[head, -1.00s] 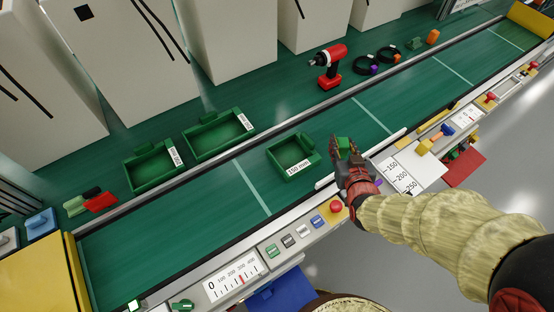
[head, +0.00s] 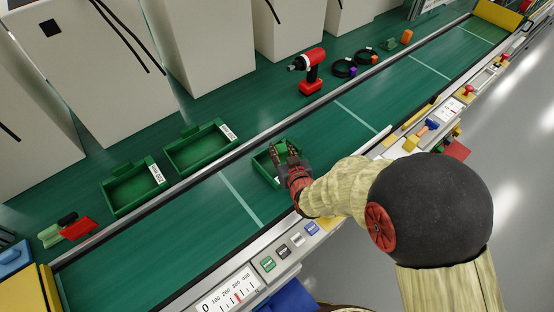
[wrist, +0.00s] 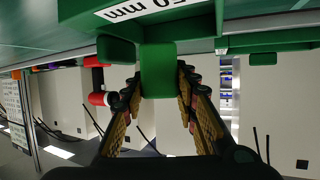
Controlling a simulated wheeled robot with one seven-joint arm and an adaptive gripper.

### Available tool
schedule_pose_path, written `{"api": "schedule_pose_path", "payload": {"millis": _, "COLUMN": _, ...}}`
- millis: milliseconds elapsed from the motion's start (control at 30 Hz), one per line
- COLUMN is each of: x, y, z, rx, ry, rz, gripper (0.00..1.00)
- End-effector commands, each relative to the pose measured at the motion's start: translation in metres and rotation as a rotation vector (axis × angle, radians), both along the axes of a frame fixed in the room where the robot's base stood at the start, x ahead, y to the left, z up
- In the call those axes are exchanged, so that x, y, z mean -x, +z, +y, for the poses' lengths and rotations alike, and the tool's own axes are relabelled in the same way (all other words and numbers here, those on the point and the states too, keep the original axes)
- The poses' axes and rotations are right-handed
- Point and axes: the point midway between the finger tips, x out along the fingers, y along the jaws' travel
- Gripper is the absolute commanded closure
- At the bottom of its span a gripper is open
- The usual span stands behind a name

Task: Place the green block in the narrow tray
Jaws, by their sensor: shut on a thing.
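My gripper (head: 284,158) is shut on the green block (wrist: 158,72), which sits between the fingertips in the wrist view. In the head view the gripper is at the green tray (head: 258,163) on the belt and covers part of it. That tray also shows in the wrist view (wrist: 80,22), close to the block, with a label ending in "50 mm". I cannot tell whether the block touches it. Two more green trays stand behind the belt: a left one (head: 106,190) and a right one (head: 172,153).
A red drill (head: 311,72), black rings (head: 345,68) and an orange block (head: 407,37) stand on the back bench. White cabinets (head: 200,45) line the rear. A rail (head: 225,170) divides bench from belt (head: 190,225). Belt to the left is clear.

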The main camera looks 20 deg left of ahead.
Motion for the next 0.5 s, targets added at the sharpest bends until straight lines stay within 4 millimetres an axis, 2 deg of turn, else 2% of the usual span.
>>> {"api": "schedule_pose_path", "payload": {"millis": 33, "x": -0.002, "y": -0.008, "z": 0.005, "rx": 0.000, "ry": 0.000, "rz": 0.000, "gripper": 0.98}}
{"api": "schedule_pose_path", "payload": {"millis": 333, "x": -0.007, "y": -0.023, "z": 0.018, "rx": -0.001, "ry": 0.001, "rz": -0.002, "gripper": 0.98}}
{"api": "schedule_pose_path", "payload": {"millis": 500, "x": -0.008, "y": -0.051, "z": 0.019, "rx": 0.001, "ry": -0.001, "rz": 0.001, "gripper": 0.98}}
